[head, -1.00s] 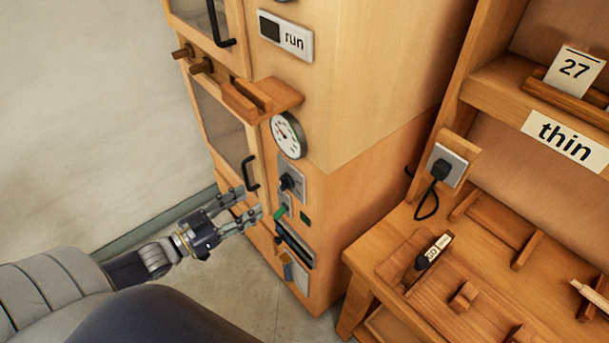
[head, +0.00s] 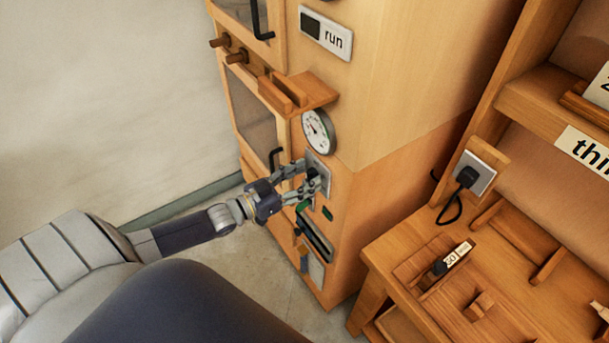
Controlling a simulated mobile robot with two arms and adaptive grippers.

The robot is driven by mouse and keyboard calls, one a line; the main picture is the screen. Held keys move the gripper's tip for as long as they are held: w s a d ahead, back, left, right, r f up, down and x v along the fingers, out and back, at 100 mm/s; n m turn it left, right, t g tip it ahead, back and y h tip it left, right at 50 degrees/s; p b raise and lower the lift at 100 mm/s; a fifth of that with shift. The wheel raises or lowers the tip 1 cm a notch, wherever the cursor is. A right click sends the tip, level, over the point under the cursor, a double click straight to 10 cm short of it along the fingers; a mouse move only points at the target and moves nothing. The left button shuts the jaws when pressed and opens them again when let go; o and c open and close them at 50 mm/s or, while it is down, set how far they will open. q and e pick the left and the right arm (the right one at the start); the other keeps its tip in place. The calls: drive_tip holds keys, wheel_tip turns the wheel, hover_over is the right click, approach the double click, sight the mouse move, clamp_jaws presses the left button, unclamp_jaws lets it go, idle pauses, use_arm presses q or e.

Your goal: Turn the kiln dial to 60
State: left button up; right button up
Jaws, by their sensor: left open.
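The kiln (head: 385,150) is a tall wooden cabinet with a round white gauge (head: 318,132) on its front. The black kiln dial (head: 314,174) sits on a grey plate below the gauge. My left gripper (head: 308,175) is open, with its fingertips at the dial, one above and one below it. The fingers partly hide the dial and its plate, and its setting cannot be read. Whether the fingers touch the dial cannot be told. My right gripper is not in view.
Below the dial are a green switch (head: 303,207) and a dark slot (head: 316,236). A small wooden shelf (head: 300,93) juts out above the gauge. A wooden bench (head: 410,262) with a black plug (head: 467,177) stands at the right.

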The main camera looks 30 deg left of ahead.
use_arm(q)
drive_tip(key=shift+w, duration=0.2)
drive_tip(key=shift+d, duration=0.1)
drive_tip(key=c, duration=1)
drive_tip(key=shift+o, duration=0.3)
